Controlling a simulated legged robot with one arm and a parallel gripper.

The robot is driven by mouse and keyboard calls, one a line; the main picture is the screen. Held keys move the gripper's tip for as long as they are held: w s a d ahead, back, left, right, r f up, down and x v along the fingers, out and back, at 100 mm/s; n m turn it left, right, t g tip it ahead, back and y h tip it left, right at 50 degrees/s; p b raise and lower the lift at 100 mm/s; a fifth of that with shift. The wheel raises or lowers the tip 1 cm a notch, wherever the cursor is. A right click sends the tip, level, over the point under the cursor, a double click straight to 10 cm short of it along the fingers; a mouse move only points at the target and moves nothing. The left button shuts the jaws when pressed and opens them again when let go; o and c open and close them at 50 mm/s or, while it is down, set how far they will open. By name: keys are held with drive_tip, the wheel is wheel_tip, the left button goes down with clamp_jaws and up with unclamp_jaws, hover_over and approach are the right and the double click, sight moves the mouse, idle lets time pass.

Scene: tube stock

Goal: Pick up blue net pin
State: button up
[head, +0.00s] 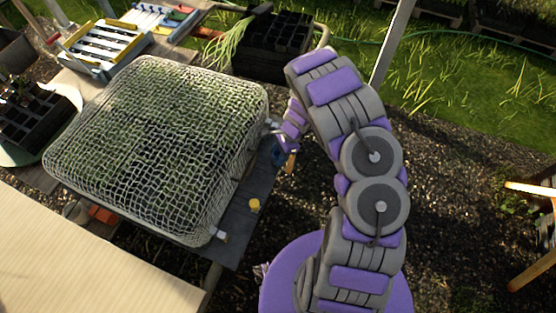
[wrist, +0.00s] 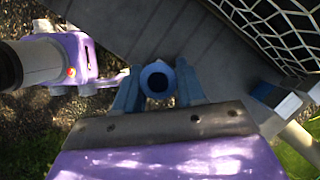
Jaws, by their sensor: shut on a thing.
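The blue net pin (wrist: 157,80) shows in the wrist view as a round blue head with a dark hollow, upright between the fingers. My gripper (wrist: 157,88) is shut on it, one blue-grey finger on each side. The pin's lower part is hidden. In the head view my gripper (head: 281,152) is at the right edge of the grey table, beside the net-covered frame; the pin is too small there to make out surely.
The white net (head: 155,140) covers a rounded frame on the grey table (head: 243,232). A blue-and-white block (wrist: 285,105) sits near the net's edge. A yellow cap (head: 254,205) is on the table edge. Black seedling trays (head: 272,45) stand behind. Open gravel lies right.

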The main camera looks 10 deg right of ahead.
drive_tip(key=shift+a, duration=0.35)
drive_tip(key=c, duration=0.4)
drive_tip(key=shift+d+r, duration=0.1)
drive_tip(key=shift+r, duration=0.45)
wheel_tip(320, 180, up, 9)
drive_tip(key=shift+f+p, duration=0.1)
drive_tip(key=shift+p, duration=0.9)
